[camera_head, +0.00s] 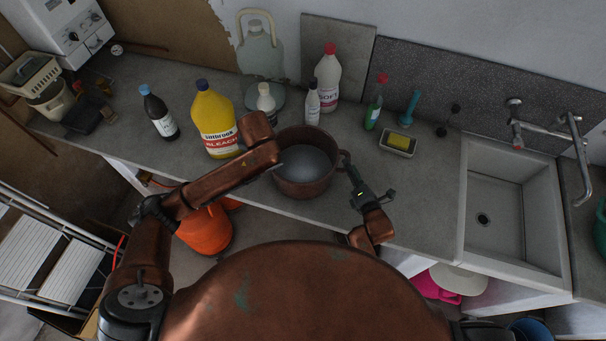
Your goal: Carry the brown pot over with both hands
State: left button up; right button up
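The brown pot (304,185) stands upright on the grey counter near its front edge, in the head view. It is round and open on top, with a greyish inside. A loop handle (345,160) sticks out on its right side. My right gripper (351,174) is at this handle, its dark fingers pointing away from me. Whether they are closed on the handle is too small to tell. My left arm reaches in from the left and its wrist (259,140) covers the pot's left side. The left gripper's fingers and any left handle are hidden behind it.
A yellow bleach bottle (213,118) is to the left. A sponge dish (398,144) and the sink (500,205) are to the right, with bare counter before the sink.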

jog(key=v, duration=0.8)
jog(key=shift+s, duration=0.2)
jog(key=shift+d+r, duration=0.1)
jog(key=shift+d, duration=0.05)
